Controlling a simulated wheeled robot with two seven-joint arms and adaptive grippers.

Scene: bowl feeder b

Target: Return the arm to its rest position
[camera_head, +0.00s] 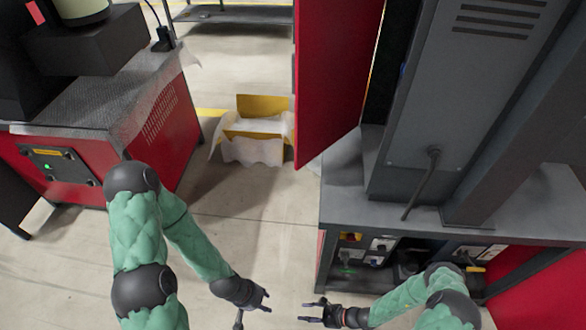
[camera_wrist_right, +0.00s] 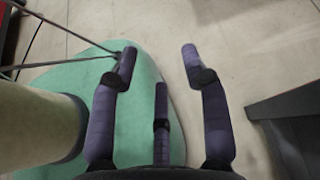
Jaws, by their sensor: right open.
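My left gripper (camera_head: 254,306) hangs low near the bottom middle of the head view, its dark fingers spread apart over the floor. My right gripper (camera_head: 306,312) is a short way to its right, pointing left, in front of the grey and red machine stand. In the right wrist view, the right gripper (camera_wrist_right: 160,62) shows its purple-grey fingers spread, with nothing between them. Both grippers look empty. Both of my green-sleeved arms are bent down in front of me.
The open cabinet (camera_head: 340,228) with cables and boxes is beside my right arm. A red machine table (camera_head: 80,160) stands left of my left arm. A lined yellow box (camera_head: 258,125) is on the floor beyond, near a red panel (camera_head: 328,75). The floor (camera_head: 265,235) between is clear.

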